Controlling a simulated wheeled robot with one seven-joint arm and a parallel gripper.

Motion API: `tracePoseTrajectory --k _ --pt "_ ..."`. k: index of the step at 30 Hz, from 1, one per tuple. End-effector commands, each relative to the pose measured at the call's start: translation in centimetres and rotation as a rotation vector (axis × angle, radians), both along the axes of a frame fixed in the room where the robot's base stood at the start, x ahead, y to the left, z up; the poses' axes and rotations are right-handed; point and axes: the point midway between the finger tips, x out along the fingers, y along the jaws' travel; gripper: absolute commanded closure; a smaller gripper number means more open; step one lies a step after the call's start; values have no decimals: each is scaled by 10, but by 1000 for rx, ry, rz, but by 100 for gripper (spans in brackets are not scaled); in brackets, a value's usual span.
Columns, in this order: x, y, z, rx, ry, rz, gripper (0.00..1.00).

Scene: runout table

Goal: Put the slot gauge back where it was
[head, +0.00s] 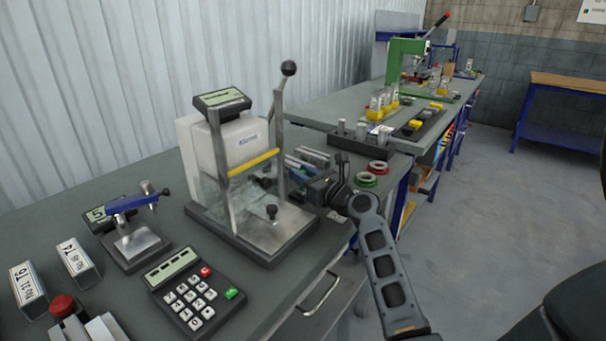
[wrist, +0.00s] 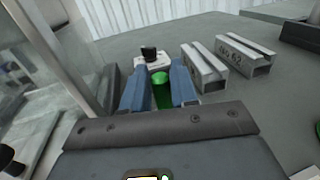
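My gripper (head: 302,165) reaches in from the right behind the press frame, low over the bench. Its two blue fingers (wrist: 160,70) stand apart in the wrist view, with a green piece (wrist: 161,92) between them; I cannot tell whether they grip it. A small white piece with a black top (wrist: 152,61) is just beyond the fingertips. I cannot tell which thing is the slot gauge. Two grey slotted blocks (wrist: 204,68) (wrist: 243,58) lie right of the fingers, apart from them; the right one bears a number. Similar numbered blocks (head: 78,258) (head: 28,288) stand at the near left.
The lever press frame with a clear guard (head: 238,190) stands left of my gripper. Red and green rings (head: 372,170) and metal cylinders (head: 361,132) are at right. A keypad (head: 196,290) and blue clamp fixture (head: 135,235) are nearer. Bare bench shows beyond the slotted blocks.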

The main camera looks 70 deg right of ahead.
Motion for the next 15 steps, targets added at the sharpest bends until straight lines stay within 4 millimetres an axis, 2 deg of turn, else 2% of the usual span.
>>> tracePoseTrajectory --k 1,6,15 --pt "0 0 0 0 0 0 67" --pt "0 0 0 0 0 0 51" --pt "0 0 4 0 0 0 50"
